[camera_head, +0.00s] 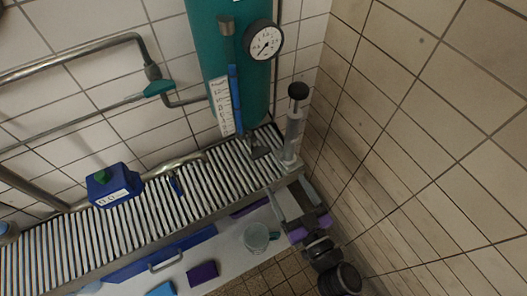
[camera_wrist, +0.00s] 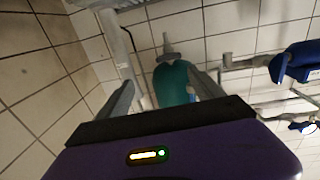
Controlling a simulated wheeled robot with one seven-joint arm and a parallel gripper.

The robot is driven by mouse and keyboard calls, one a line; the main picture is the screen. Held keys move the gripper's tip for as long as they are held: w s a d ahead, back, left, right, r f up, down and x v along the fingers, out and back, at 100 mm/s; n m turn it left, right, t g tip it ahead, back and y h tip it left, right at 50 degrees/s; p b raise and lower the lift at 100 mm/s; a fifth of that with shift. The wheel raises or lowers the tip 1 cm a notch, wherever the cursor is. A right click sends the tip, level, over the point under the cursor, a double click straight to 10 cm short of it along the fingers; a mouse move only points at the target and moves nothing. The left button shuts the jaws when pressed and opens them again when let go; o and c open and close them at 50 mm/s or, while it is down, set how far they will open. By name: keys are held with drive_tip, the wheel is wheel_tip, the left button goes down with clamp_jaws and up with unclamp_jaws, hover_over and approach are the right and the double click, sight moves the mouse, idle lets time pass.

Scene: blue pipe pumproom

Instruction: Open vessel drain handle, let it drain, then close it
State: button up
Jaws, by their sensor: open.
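The teal vessel (camera_head: 207,50) stands at the back of the slatted bench, with a round gauge (camera_head: 263,40) and a blue level tube (camera_head: 235,95) on its front. A small grey handle-like part (camera_head: 260,152) sits at its foot; I take it for the drain handle, but its exact position is unclear. My gripper (camera_head: 292,196) is open and empty at the bench's right front corner, apart from that part. In the wrist view, the teal vessel (camera_wrist: 174,88) shows between my open fingers (camera_wrist: 163,86), with a grey fitting (camera_wrist: 167,56) at its end.
A clear upright cylinder with a black knob (camera_head: 298,91) stands close to my gripper. A glass beaker (camera_head: 256,238) sits below the bench front. A tiled wall (camera_head: 420,150) closes the right side.

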sight(262, 156)
drive_tip(key=shift+n+g+y, duration=0.3)
drive_tip(key=shift+n+y, duration=0.1)
drive_tip(key=shift+y, duration=0.1)
drive_tip(key=shift+s+a+b+x, duration=0.1)
drive_tip(key=shift+a+b+x, duration=0.1)
drive_tip(key=shift+x, duration=2.1)
drive_tip(key=shift+s+a+b+x, duration=0.1)
drive_tip(key=shift+b+x, duration=0.05)
drive_tip(key=shift+x, duration=2.1)
drive_tip(key=shift+s+a+b+x, duration=0.1)
drive_tip(key=shift+a+b+x, duration=0.1)
drive_tip(key=shift+x, duration=2.1)
drive_tip(key=shift+r, duration=0.1)
drive_tip(key=c, duration=1.4)
